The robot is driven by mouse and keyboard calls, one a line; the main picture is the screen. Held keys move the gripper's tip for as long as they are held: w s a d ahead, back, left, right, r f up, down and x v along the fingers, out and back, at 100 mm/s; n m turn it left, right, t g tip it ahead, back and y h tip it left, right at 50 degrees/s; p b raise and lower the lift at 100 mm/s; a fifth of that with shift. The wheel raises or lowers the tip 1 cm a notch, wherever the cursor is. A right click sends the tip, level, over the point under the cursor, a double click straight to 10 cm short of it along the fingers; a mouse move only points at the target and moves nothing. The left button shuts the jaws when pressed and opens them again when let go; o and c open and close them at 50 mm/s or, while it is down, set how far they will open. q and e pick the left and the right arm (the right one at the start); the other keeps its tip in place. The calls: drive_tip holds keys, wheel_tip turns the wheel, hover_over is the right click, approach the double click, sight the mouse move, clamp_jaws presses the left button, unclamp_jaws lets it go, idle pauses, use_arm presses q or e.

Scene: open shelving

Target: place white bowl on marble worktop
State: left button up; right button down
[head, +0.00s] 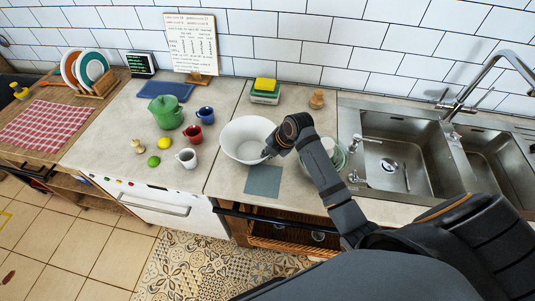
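The white bowl (243,136) is upright on the light stone worktop (227,177), left of the sink. My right gripper (268,153) is at the bowl's right front rim, with the arm coming in from the lower right. Its fingers are small and partly hidden by the wrist, so I cannot tell whether they are shut on the rim. I cannot tell whether the bowl's base touches the worktop. My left gripper is not in view.
A grey square mat (263,181) lies in front of the bowl. A white mug (187,158), red mug (193,134) and green pot (166,111) stand to its left. A glass bowl (338,158) is behind my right arm, beside the sink (395,155).

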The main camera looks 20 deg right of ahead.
drive_tip(key=shift+f, duration=0.55)
drive_tip(key=shift+f, duration=0.1)
drive_tip(key=c, duration=1.5)
unclamp_jaws()
drive_tip(key=b+v, duration=0.1)
drive_tip(key=v, duration=1.1)
